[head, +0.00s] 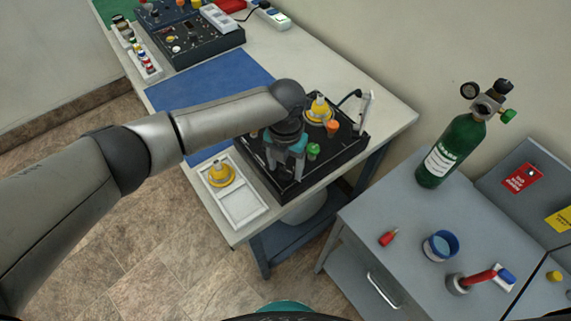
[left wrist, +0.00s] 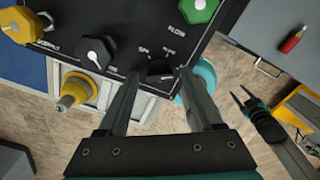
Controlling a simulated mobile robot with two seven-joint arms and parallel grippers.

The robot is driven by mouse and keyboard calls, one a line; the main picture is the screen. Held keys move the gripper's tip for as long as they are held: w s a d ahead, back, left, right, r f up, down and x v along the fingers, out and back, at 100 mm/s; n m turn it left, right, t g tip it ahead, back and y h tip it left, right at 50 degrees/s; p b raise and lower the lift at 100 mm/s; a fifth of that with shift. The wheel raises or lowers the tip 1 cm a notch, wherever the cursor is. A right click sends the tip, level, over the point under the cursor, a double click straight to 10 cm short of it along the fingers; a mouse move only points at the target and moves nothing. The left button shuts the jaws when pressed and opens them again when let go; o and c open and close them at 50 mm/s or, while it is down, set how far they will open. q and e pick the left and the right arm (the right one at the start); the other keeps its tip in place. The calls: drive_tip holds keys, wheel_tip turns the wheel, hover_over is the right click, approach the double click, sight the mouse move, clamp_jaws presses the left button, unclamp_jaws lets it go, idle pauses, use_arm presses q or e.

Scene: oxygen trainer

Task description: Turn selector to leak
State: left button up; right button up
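The trainer is a black box (head: 288,190) on the bench, with yellow, orange and green knobs. In the left wrist view its panel (left wrist: 125,50) carries a small black knob (left wrist: 160,70) with small white labels, probably the selector; the labels are too small to read surely. My left gripper (head: 284,170) points down over the box's front part. In the left wrist view my left gripper (left wrist: 159,74) is open, its fingertips on either side of the black knob with gaps visible; contact cannot be told. My right gripper (left wrist: 246,96) is open and empty, away from the box.
A larger black-and-white knob (left wrist: 95,52) and a green knob (left wrist: 197,8) are nearby on the panel. A white tray (head: 243,211) with a yellow part (head: 221,174) lies beside the box. A green cylinder (head: 455,147) stands on the grey cabinet (head: 400,235) at right.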

sight(286, 170)
use_arm(q)
drive_tip(key=shift+o, duration=0.2)
wheel_tip(286, 170, up, 15)
drive_tip(key=shift+r+p, duration=0.15)
drive_tip(key=shift+p, duration=0.15)
idle(0.6)
